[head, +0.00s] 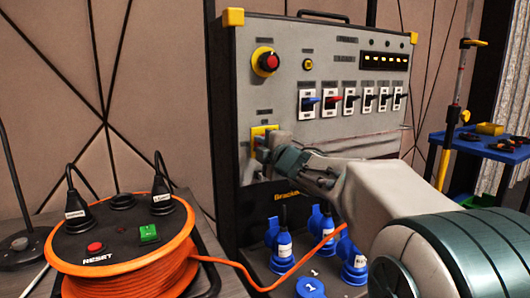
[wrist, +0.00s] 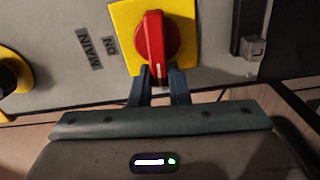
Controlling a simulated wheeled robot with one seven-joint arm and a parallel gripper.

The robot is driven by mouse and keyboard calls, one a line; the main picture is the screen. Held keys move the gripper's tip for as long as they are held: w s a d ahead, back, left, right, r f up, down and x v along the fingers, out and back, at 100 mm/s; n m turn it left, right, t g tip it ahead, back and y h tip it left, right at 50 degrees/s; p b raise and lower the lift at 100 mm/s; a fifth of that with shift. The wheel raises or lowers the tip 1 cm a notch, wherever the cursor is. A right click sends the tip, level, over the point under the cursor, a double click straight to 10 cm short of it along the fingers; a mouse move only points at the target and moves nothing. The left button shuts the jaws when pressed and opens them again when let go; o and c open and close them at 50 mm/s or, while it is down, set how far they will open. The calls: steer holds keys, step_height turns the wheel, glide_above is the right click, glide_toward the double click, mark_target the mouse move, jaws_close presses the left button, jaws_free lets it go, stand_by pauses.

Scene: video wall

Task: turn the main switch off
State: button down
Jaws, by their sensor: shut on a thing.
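The main switch is a red rotary handle (wrist: 155,36) on a yellow plate (wrist: 122,22), seen up close in the wrist view. Labels reading MAIN and ON sit to its left there. A white mark on the handle points down toward my gripper in that picture. My gripper (wrist: 162,74) has its two dark fingers on either side of the handle's lower end and is shut on it. In the head view, the yellow plate (head: 264,130) shows at the panel's lower left, and my gripper (head: 268,150) covers most of the handle.
The panel carries a red button (head: 270,61) on yellow and a row of small levers (head: 350,98). Blue plugs (head: 281,245) stand below. An orange cable reel (head: 125,262) stands at the left, its cable running under my arm. A blue shelf (head: 490,148) is at right.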

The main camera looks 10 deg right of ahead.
steer(key=shift+d+f+n+b, duration=0.15)
steer(key=shift+n+b, duration=0.2)
steer(key=shift+n, duration=0.25)
steer(key=c, duration=1.4)
jaws_free()
steer(key=p+v, duration=0.2)
steer(key=v, duration=1.1)
steer(key=shift+s+p, duration=0.35)
steer(key=shift+p, duration=0.05)
